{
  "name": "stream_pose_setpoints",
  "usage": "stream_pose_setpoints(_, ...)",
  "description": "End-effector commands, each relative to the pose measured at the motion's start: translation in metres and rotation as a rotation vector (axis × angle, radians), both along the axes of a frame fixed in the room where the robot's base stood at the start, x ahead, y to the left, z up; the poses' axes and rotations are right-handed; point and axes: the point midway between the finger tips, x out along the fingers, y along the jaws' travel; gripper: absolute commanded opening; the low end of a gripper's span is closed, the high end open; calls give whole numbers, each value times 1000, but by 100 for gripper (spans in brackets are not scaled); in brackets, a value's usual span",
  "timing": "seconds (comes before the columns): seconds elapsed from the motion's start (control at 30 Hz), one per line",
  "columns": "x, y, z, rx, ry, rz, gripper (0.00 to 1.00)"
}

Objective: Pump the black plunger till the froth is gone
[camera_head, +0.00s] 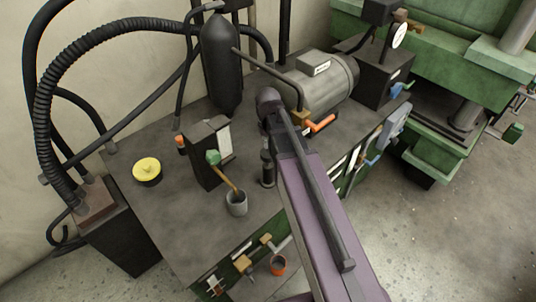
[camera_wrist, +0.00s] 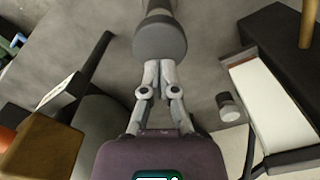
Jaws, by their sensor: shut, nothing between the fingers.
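The black plunger (camera_head: 268,170) stands upright on the dark bench top, just left of my purple arm in the head view. In the wrist view, its round dark grey head (camera_wrist: 160,40) is straight ahead of my fingertips. My gripper (camera_wrist: 159,64) is shut and empty, with its fingertips at the edge of that head; I cannot tell whether they touch it. My fingers are not clear in the head view. A black box with a pale upright panel (camera_head: 224,140) stands left of the plunger. The panel also shows in the wrist view (camera_wrist: 272,105). I cannot make out any froth.
A grey cup (camera_head: 237,204) with a wooden-handled tool stands near the plunger. A black cylinder (camera_head: 221,65), a grey motor (camera_head: 318,85) and an orange valve handle (camera_head: 321,123) lie behind. A yellow-topped pot (camera_head: 147,170) is at left, with bare bench around it.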

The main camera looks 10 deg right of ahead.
Motion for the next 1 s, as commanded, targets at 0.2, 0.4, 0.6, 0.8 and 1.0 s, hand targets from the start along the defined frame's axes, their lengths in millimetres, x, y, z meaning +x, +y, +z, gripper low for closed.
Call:
stream_pose_setpoints(0.2,0,0,0,0,0,0,0)
stream_pose_setpoints(0.4,0,0,-5,0,0,0,0)
stream_pose_setpoints(0.6,0,0,-14,0,0,0,0)
stream_pose_setpoints(0.8,0,0,-22,0,0,0,0)
stream_pose_setpoints(1.0,0,0,-31,0,0,0,0)
